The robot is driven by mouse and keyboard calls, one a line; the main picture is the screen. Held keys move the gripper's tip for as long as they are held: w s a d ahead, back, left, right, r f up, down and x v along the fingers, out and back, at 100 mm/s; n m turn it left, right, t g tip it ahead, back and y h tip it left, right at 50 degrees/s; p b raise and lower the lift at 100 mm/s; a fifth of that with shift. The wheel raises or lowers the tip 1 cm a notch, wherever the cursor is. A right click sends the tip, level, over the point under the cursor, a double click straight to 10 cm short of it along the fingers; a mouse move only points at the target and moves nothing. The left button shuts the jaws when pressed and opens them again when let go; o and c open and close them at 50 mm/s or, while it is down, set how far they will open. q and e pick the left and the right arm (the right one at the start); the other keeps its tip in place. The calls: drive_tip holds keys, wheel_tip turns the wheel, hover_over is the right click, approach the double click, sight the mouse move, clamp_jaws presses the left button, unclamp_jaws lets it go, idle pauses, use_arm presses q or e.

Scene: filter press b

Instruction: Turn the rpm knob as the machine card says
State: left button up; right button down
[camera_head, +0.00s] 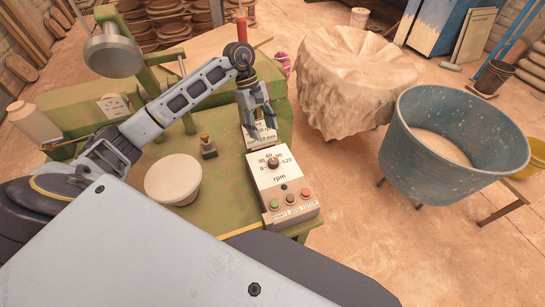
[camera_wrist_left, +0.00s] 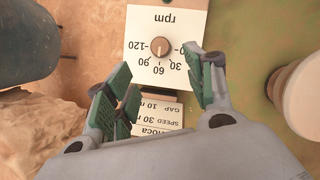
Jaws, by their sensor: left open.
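The rpm knob (camera_head: 273,162) is small, round and brown, on a white control box panel marked 0 to 120. In the left wrist view the knob (camera_wrist_left: 160,46) shows upside down; a faint pale mark on it seems to face 60. The machine card (camera_head: 263,136) stands behind the box. In the wrist view the card (camera_wrist_left: 155,112) reads upside down "SPEED 30" and "GAP 10", partly cut off by my fingers. My left gripper (camera_head: 259,116) is open and empty above the card, behind the knob and apart from it. Its green-padded fingers (camera_wrist_left: 160,75) are spread. My right gripper is out of view.
Below the knob are green and red buttons (camera_head: 290,198). A pale round plaster form (camera_head: 173,178) and a small dark post with a brass top (camera_head: 208,147) are left of the box. A blue tub (camera_head: 455,150) and a cloth-covered drum (camera_head: 345,80) stand to the right.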

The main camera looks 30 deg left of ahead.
sight(273, 160)
use_arm(q)
drive_tip(key=p+x, duration=0.2)
drive_tip(key=x, duration=0.8)
drive_tip(key=shift+s, duration=0.1)
drive_tip(key=shift+x, duration=1.25)
drive_tip(key=shift+c, duration=0.2)
drive_tip(key=c, duration=0.9)
